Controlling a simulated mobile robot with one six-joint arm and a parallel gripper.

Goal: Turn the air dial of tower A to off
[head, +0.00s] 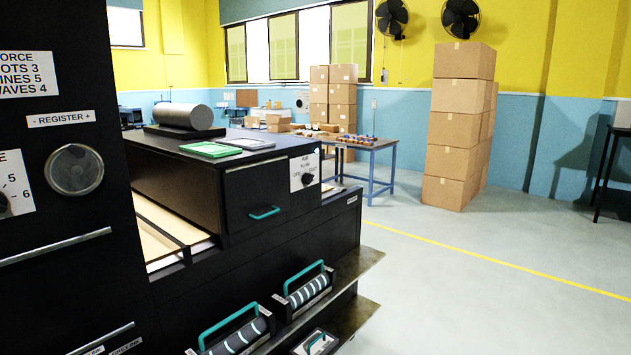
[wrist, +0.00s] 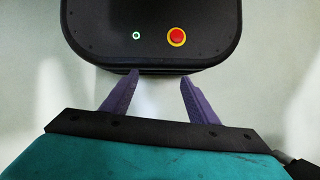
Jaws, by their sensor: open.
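My gripper (wrist: 159,80) shows only in the wrist view. Its two purple fingers are apart with nothing between them, pointing toward my own base. No dial is near the fingers. In the head view, a black tower (head: 140,285) fills the left side. It carries a round grey knob (head: 74,170) under a "- REGISTER +" label (head: 60,118). A numbered dial plate (head: 15,185) is cut off by the left edge. A small black dial (head: 308,179) sits on a white plate on the machine's end; its lettering is too small to read. I cannot tell which tower is A or identify its air dial.
A blue-legged table (head: 372,148) and a tall carton stack (head: 455,130) stand behind. The grey floor (head: 460,290) at right is clear.

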